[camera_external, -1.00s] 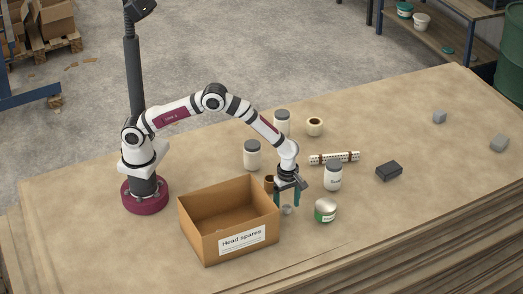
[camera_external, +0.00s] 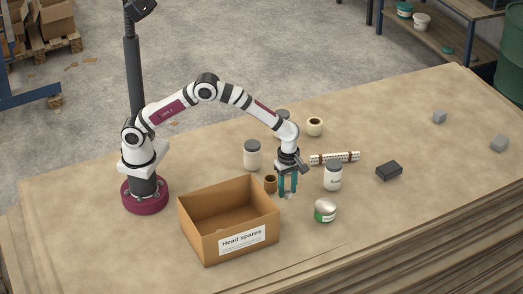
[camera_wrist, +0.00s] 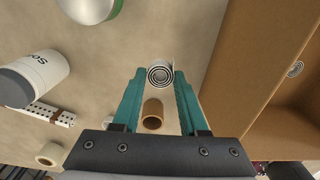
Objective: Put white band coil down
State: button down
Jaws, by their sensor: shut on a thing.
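The white band coil (camera_wrist: 160,75), a small rolled strip seen end-on as a spiral, sits between the teal fingertips in the wrist view. My gripper (camera_external: 288,193) is shut on it and points down, right of the open cardboard box. In the external view the coil (camera_external: 288,196) shows only as a small pale patch at the fingertips, above the table. In the wrist view my gripper (camera_wrist: 160,78) covers part of the coil's sides.
The box (camera_external: 202,237) labelled "Head spares" stands left of my gripper. A brown cardboard ring (camera_external: 270,184) is close by. A white jar (camera_external: 333,178), a green-white can (camera_external: 325,212) and a perforated strip (camera_external: 330,158) lie to the right. The front right table is clear.

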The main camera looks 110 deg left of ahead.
notch_tip(320, 180, up, 4)
jog(key=shift+r, duration=0.1)
notch_tip(320, 180, up, 5)
jog(key=m, duration=0.3)
send_over(236, 222)
jog(key=w+d, duration=0.2)
jog(key=d, duration=0.2)
notch_tip(236, 222, down, 14)
jog(key=shift+s+f, duration=0.15)
jog(key=shift+f, duration=0.45)
jog(key=c, duration=0.7)
grip_release()
jog(key=shift+f, duration=0.1)
